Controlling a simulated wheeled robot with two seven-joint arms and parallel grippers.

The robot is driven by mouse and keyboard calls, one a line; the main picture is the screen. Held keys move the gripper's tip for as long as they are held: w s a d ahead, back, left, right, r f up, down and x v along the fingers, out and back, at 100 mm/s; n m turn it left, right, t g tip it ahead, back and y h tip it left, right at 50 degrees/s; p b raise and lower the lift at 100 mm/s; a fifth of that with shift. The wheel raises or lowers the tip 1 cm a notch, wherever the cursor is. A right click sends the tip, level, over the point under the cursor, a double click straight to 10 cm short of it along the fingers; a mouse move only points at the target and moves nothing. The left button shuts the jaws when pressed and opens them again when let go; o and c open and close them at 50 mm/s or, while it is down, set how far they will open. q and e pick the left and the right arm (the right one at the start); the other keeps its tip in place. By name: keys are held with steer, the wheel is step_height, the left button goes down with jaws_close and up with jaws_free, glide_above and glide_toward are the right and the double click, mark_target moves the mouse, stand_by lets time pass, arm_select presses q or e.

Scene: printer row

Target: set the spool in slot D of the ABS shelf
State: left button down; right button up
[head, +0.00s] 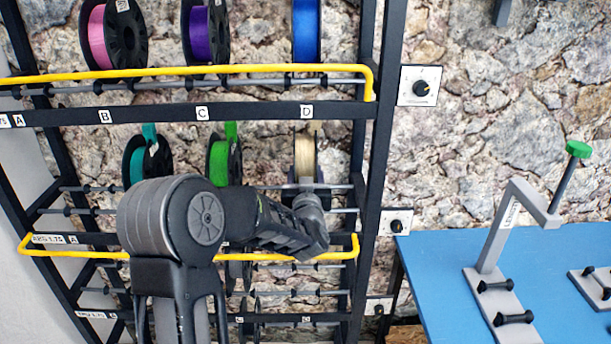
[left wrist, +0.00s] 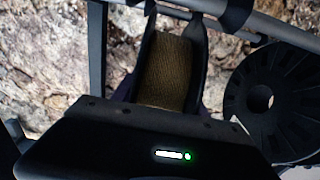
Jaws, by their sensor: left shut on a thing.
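A spool of tan filament (head: 305,152) stands upright, edge-on, in the column marked D, above the ABS shelf's yellow front bar (head: 90,254). My left gripper (head: 306,188) is shut on it from the front and below. In the left wrist view the wound tan filament (left wrist: 172,72) shows between its dark flanges, close to the gripper. Whether the spool touches the shelf's rails I cannot tell, as my arm and hand cover its lower part. My right gripper is in neither view.
A green spool (head: 219,160) and a teal spool (head: 137,163) stand left on the same shelf. Pink (head: 98,38), purple (head: 198,35) and blue (head: 306,30) spools sit on the shelf above. A black rack post (head: 378,150) is to the right, then a blue table (head: 440,290).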

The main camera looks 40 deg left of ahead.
arm_select(q)
steer(key=shift+f, duration=0.25)
stand_by(0.4)
steer(key=c, duration=0.7)
jaws_free()
steer(key=shift+c, duration=0.2)
steer(key=shift+o, duration=1.1)
steer(key=shift+f, duration=0.3)
steer(key=b+v, duration=0.2)
steer(key=v, duration=0.5)
steer(key=shift+s+d+r, duration=0.15)
steer(key=shift+s+d, duration=0.15)
